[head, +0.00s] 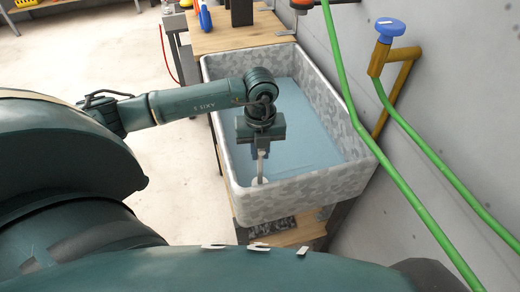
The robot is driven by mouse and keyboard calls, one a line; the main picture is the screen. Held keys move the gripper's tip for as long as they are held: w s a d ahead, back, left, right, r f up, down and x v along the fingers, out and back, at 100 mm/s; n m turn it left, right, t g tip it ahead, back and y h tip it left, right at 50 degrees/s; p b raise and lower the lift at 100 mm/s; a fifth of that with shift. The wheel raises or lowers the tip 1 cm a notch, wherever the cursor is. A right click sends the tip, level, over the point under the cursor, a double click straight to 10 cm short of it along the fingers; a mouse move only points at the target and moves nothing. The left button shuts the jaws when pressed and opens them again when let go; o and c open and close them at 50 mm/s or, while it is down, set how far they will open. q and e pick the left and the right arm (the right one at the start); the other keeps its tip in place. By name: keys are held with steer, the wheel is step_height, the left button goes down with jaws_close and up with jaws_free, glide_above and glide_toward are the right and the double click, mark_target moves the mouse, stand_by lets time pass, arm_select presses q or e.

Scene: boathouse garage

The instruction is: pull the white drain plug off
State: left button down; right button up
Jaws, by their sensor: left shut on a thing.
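A grey mottled basin (325,200) holds bluish water (305,125). My left gripper (261,154) reaches down into the near left part of the basin and is shut on the upper part of the white drain plug (261,170). The plug shows as a pale upright stem with a wider white base below the fingers, near the basin's front wall. I cannot tell whether the base is seated in the drain or raised from it. My right gripper is not in view.
A wooden bench (225,38) with a blue bottle (205,17) and a dark box adjoins the basin's far side. A green hose (345,88) and a brass pipe with a blue valve knob (390,28) run along the right wall. The floor at left is open.

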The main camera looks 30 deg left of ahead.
arm_select(q)
steer(key=shift+r, duration=0.35)
steer(key=shift+r+p, duration=2.65)
steer(key=shift+r, duration=0.85)
